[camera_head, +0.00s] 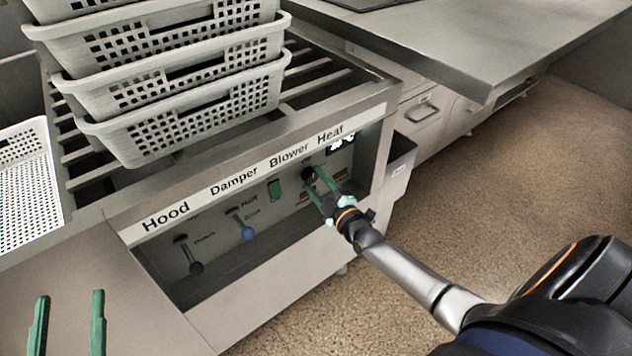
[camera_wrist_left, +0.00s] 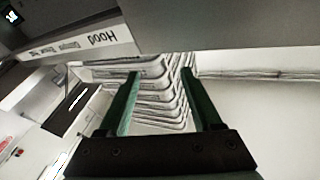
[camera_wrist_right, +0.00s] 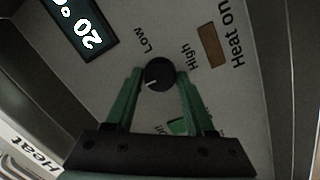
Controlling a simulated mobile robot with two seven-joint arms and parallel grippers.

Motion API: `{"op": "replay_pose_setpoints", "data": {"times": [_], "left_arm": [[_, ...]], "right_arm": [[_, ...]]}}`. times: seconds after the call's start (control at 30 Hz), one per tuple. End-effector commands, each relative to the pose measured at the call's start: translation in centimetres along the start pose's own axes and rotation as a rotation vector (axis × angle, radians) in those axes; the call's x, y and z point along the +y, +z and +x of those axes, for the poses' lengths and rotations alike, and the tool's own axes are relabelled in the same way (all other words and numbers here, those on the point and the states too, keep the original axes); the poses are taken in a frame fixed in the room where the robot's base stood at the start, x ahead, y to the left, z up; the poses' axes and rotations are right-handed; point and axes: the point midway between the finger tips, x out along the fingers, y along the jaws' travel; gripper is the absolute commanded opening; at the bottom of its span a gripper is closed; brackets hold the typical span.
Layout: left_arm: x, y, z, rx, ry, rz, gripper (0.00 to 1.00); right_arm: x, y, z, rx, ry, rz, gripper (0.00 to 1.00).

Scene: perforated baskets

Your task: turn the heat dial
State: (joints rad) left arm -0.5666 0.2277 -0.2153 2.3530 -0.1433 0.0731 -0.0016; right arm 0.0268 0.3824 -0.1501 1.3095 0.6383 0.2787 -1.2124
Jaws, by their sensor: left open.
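The heat dial (camera_wrist_right: 158,74) is a round black knob with a white pointer mark, between the words Low and High in the right wrist view. It also shows small under the Heat label in the head view (camera_head: 307,173). My right gripper (camera_wrist_right: 159,74) has its green fingers on either side of the dial, in line with it. They are spread wide, and contact with the knob cannot be told. In the head view my right gripper (camera_head: 314,179) reaches into the recessed panel. My left gripper (camera_head: 68,293) is open and empty at the lower left.
A lit display (camera_wrist_right: 80,25) reading 20 and a brown Heat on switch (camera_wrist_right: 209,45) flank the dial. The panel also has a blue-tipped lever (camera_head: 248,232) and a green switch (camera_head: 274,190). Stacked perforated baskets (camera_head: 180,112) stand above. The panel's recess has raised edges.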

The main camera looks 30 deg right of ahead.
Motion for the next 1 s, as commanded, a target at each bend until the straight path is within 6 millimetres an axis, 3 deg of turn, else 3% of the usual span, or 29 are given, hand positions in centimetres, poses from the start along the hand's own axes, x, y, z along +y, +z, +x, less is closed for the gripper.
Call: {"op": "replay_pose_setpoints", "data": {"times": [0.03,0.47,0.83,1.0], "left_arm": [[0.0,0.0,0.0,0.000,0.000,0.000,0.66],[0.0,0.1,0.0,-0.002,0.000,0.000,0.66],[0.0,0.7,0.0,-0.039,0.001,-0.012,0.66],[0.6,4.6,-0.8,-0.191,0.000,-0.056,0.66]], "right_arm": [[0.0,0.0,0.0,0.000,0.000,0.000,0.47],[0.0,0.0,0.0,0.000,0.001,0.000,0.00],[0.1,-0.1,0.0,-0.003,-0.004,0.050,0.00],[0.2,-0.1,0.0,-0.009,-0.013,0.147,0.00]]}}
